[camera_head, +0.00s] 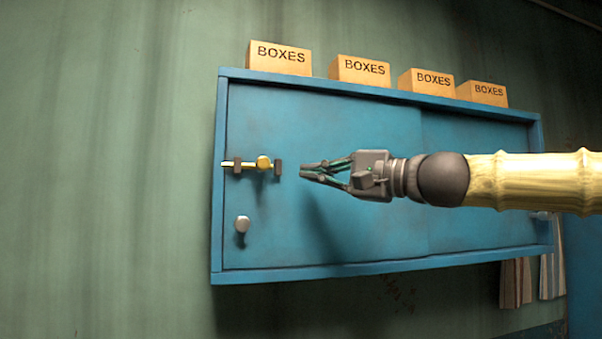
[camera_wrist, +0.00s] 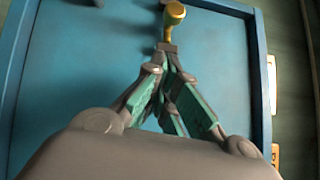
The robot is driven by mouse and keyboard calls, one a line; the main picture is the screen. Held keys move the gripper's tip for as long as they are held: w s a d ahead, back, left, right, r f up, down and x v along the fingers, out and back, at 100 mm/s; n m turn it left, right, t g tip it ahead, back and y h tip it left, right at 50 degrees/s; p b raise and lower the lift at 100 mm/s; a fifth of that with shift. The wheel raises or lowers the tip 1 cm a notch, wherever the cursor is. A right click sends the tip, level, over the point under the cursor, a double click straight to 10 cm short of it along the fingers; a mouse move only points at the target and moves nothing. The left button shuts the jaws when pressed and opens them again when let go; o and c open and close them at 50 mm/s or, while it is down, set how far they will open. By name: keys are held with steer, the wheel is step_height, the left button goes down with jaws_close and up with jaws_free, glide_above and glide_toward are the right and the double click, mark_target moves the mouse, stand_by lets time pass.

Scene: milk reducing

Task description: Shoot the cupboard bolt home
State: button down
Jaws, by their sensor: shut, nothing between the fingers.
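The brass-yellow bolt (camera_head: 249,165) lies level near the left edge of the blue cupboard (camera_head: 330,267), with a round knob (camera_head: 263,162) and a dark bracket on each side of the knob. The bolt's left end reaches the cupboard's left frame; I cannot tell whether it enters it. My gripper (camera_head: 304,170) is shut and empty, pointing left, just right of the right bracket (camera_head: 278,167). In the wrist view the knob (camera_wrist: 175,12) shows at the top, beyond a dark bracket (camera_wrist: 166,46) and my fingertips, which partly overlap the bracket.
A round silver knob (camera_head: 242,224) sits on the left door below the bolt. Several cardboard boxes (camera_head: 279,58) stand on top of the cupboard. The door face around my gripper is clear. Papers (camera_head: 515,283) hang under the cupboard at the right.

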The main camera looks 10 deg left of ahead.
steer(key=b+v, duration=0.2)
steer(key=v, duration=0.6)
steer(key=shift+s+d, duration=0.15)
steer(key=shift+s, duration=0.15)
stand_by(0.3)
